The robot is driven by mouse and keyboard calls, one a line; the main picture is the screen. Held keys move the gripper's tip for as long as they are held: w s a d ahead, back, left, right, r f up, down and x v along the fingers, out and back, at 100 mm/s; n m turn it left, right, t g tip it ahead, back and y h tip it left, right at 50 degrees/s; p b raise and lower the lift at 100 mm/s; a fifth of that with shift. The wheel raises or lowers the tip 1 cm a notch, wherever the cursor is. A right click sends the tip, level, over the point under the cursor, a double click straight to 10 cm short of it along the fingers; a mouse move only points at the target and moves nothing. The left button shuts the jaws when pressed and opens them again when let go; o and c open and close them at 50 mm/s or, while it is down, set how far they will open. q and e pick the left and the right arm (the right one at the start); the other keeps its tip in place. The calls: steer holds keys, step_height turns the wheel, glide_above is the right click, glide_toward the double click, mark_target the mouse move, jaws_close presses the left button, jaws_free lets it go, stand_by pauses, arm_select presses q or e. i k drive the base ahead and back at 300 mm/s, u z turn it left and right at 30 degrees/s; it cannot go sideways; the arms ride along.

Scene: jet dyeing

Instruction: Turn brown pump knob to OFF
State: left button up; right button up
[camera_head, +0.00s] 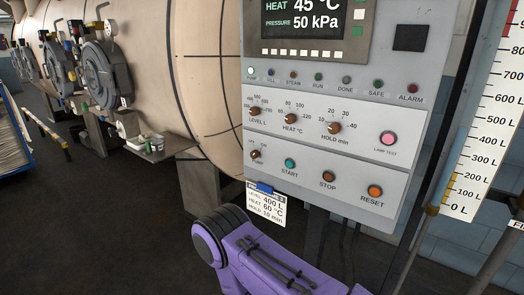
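The brown pump knob (255,154) sits at the lower left of the grey control panel (340,185), to the left of the teal START button (290,163). Small marks stand above the knob at left and right, but they are too small to read surely. I cannot tell which mark its pointer faces. A purple arm link of mine reaches up from the bottom edge below the panel. No gripper fingers show, and nothing touches the knob.
Brown LEVEL, HEAT and HOLD knobs (334,127) sit above the pump knob. STOP (328,177) and RESET (375,191) buttons are to the right. A white card (265,205) hangs below the panel from a blue clip. A large beige vessel (205,70) stands behind at left.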

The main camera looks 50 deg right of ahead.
mark_target(254, 154)
steer(key=z, duration=1.2)
steer(key=i, duration=1.1)
steer(key=z, duration=1)
